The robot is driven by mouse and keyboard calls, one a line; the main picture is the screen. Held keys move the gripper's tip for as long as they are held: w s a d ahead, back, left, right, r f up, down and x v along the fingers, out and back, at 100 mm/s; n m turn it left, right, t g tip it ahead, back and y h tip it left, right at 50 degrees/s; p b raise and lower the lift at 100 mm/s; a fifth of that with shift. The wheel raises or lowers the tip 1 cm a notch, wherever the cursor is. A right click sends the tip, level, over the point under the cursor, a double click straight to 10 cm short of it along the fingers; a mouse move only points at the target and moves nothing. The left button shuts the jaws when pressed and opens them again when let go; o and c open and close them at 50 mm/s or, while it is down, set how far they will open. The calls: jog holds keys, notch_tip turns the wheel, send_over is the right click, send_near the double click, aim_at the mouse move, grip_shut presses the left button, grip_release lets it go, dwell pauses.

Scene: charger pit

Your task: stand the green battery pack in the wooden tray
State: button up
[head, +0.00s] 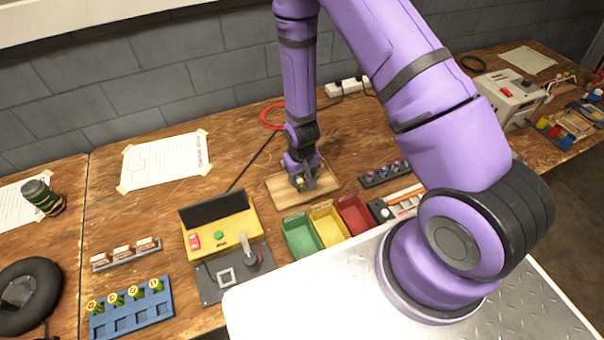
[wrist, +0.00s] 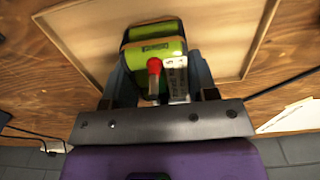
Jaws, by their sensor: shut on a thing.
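My gripper (head: 301,184) points down over the wooden tray (head: 279,193) at the back middle of the bench. In the wrist view its two fingers (wrist: 160,85) are shut on the green battery pack (wrist: 155,48). The pack has dark bands, a red-capped terminal and a pale metal terminal facing the wrist camera. The tray's pale floor and raised rim (wrist: 262,38) surround the pack in that view. The pack's lower end is hidden, so I cannot tell whether it touches the tray floor. In the head view the gripper mostly hides the pack.
Green (head: 300,236), yellow (head: 328,224) and red (head: 354,213) bins stand just in front of the tray. A yellow device (head: 220,228) is left of them. A blue rack (head: 132,310) holds several green cells at front left. A dark rack (head: 383,174) stands right of the tray.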

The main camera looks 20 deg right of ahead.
jog(key=shift+f, duration=0.1)
jog(key=o, duration=1.3)
jog(key=shift+c, duration=0.2)
jog(key=shift+r, duration=3.55)
